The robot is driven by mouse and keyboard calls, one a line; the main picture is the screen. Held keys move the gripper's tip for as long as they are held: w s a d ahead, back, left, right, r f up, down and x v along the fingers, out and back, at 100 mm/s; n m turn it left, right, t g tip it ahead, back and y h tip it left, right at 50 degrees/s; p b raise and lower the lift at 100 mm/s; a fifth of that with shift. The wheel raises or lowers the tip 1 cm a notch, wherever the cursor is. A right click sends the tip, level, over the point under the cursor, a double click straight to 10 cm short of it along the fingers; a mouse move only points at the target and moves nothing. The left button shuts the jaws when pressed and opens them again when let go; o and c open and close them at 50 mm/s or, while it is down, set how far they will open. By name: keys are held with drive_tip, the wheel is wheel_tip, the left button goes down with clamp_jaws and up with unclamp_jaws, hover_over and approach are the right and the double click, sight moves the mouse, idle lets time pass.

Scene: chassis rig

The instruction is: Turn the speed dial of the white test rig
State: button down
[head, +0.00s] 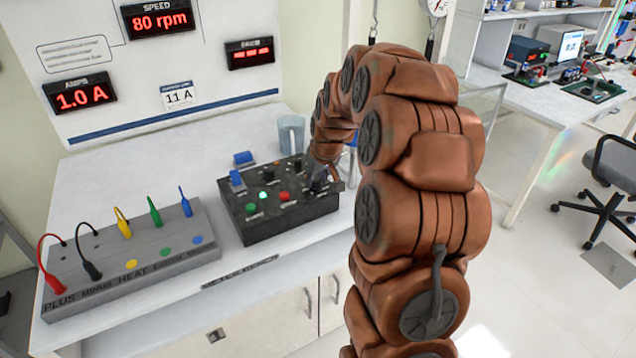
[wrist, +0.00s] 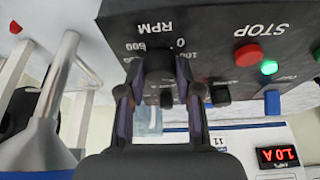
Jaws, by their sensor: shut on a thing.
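The speed dial (wrist: 159,66) is a dark knob on the face of a black control box (head: 285,221), under the lettering RPM with 0, 100 and 600 around it. My gripper (wrist: 157,84) is shut on the dial, with one finger on each side. In the head view my gripper (head: 324,178) is at the right end of the box, and my arm partly hides it there. The dial's pointer mark cannot be made out. The SPEED display (head: 158,18) on the white board reads 80 rpm.
The AMPS display (head: 79,94) reads 1.0 A. The box also carries a red STOP button (wrist: 248,54), a lit green lamp (wrist: 268,67) and a blue switch (wrist: 272,102). A grey terminal block (head: 130,262) with coloured plugs stands left. A glass mug (head: 291,132) stands behind the box.

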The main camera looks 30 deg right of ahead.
drive_tip(key=m+h+b, duration=0.1)
drive_tip(key=m, duration=0.1)
drive_tip(key=m+h+b, duration=0.1)
drive_tip(key=m, duration=0.2)
drive_tip(key=shift+w+a+f+m+g, duration=0.1)
drive_tip(key=shift+m+g, duration=0.2)
drive_tip(key=shift+g, duration=0.1)
drive_tip(key=m, duration=0.2)
drive_tip(key=m+g+h+b, duration=0.1)
drive_tip(key=m, duration=0.2)
drive_tip(key=shift+w+g+h, duration=0.15)
drive_tip(key=shift+g+h, duration=0.15)
drive_tip(key=m+g, duration=0.1)
drive_tip(key=m, duration=0.2)
drive_tip(key=m+g+b, duration=0.1)
drive_tip(key=m, duration=0.1)
drive_tip(key=shift+w+m+b, duration=0.1)
drive_tip(key=shift+m+b, duration=0.2)
drive_tip(key=shift+m, duration=0.1)
drive_tip(key=m+g+b, duration=0.1)
drive_tip(key=m, duration=0.3)
drive_tip(key=shift+w+g, duration=0.1)
drive_tip(key=shift+g, duration=0.3)
drive_tip(key=shift+m, duration=0.5)
drive_tip(key=c, duration=0.8)
unclamp_jaws()
drive_tip(key=shift+a, duration=0.1)
